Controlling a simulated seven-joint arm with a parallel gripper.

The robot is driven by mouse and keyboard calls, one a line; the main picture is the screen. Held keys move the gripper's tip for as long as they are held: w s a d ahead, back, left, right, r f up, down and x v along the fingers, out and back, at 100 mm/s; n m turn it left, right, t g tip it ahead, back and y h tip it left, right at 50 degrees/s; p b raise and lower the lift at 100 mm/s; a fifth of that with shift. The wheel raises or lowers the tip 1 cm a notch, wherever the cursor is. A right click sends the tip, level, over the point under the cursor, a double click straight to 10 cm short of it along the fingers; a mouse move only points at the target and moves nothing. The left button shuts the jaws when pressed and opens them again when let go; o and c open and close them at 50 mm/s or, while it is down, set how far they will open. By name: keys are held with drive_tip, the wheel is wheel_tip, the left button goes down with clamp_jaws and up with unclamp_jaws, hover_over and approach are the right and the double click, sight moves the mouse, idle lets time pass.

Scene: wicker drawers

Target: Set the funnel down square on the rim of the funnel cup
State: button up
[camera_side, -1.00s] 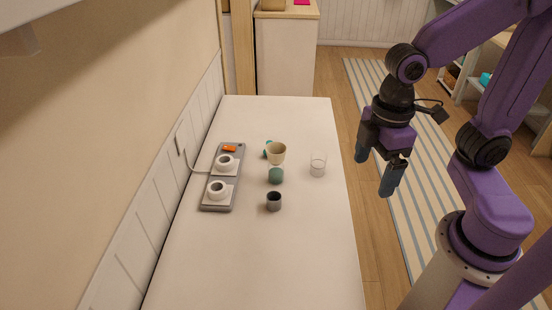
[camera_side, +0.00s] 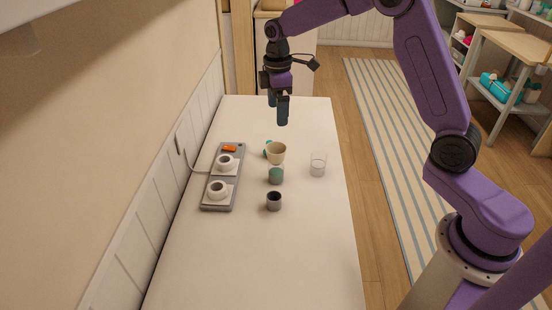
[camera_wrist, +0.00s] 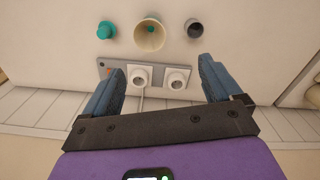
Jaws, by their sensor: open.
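The cream funnel (camera_side: 276,152), wide end up, appears to stand over the green cup (camera_side: 276,176) on the white table. I cannot tell whether the funnel sits square on the cup's rim. My gripper (camera_side: 277,112) is open and empty, above the table and beyond the funnel in the side view. In the wrist view its fingers (camera_wrist: 160,72) are spread wide, with nothing between them.
A teal piece (camera_side: 267,149) is just behind the funnel. A grey bar (camera_side: 220,206) with two white round pieces and a cable lies left. The near table is clear.

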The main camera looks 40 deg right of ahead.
drive_tip(key=w+d, duration=0.1)
approach(276, 156)
drive_tip(key=f, duration=0.2)
drive_tip(key=w+d+f, duration=0.1)
drive_tip(key=f, duration=0.1)
drive_tip(key=w+d+f, duration=0.1)
drive_tip(key=f, duration=0.1)
drive_tip(key=shift+d+f, duration=0.15)
drive_tip(key=shift+d, duration=0.1)
drive_tip(key=shift+w+a+f, duration=0.1)
drive_tip(key=shift+f, duration=1.35)
drive_tip(key=shift+w+a+f, duration=0.1)
drive_tip(key=shift+f, duration=1.3)
drive_tip(key=c, duration=1)
